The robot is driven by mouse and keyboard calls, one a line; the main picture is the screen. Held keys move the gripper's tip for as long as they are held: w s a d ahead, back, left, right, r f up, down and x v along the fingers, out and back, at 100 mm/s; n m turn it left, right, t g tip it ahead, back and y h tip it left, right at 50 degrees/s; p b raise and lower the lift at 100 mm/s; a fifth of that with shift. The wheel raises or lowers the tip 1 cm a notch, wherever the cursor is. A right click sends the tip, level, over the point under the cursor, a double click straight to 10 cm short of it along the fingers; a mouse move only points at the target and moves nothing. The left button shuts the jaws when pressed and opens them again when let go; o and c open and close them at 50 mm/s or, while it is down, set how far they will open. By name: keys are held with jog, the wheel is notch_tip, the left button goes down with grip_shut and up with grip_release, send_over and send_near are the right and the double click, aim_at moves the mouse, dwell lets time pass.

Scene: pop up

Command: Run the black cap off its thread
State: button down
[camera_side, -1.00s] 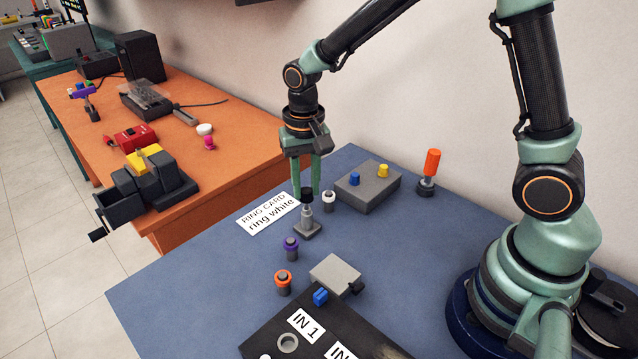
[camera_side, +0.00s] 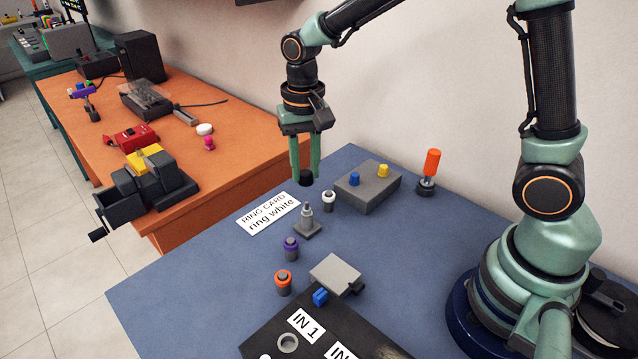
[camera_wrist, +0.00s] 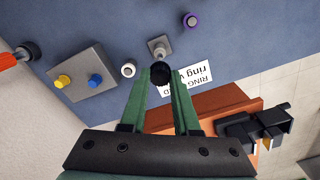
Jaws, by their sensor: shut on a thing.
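My gripper (camera_side: 306,178) is shut on the black cap (camera_side: 306,177), a small dark cylinder held between its green fingertips. The cap also shows in the wrist view (camera_wrist: 160,74). The grey threaded post (camera_side: 307,215) stands upright on its square base on the blue table, its tip bare. The cap hangs above the post, with a visible gap between them in the side view. In the wrist view the post (camera_wrist: 157,47) shows just beyond the cap.
A card reading "RING CARD ring white" (camera_side: 268,213) lies beside the post. White (camera_side: 328,201), purple (camera_side: 291,249) and orange (camera_side: 283,283) ringed pegs stand nearby. A grey box (camera_side: 368,187) with blue and yellow knobs and an orange-handled lever (camera_side: 430,168) stand behind.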

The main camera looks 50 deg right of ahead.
jog(key=shift+r, duration=1.75)
jog(key=shift+s+r, duration=0.1)
jog(key=shift+r, duration=0.05)
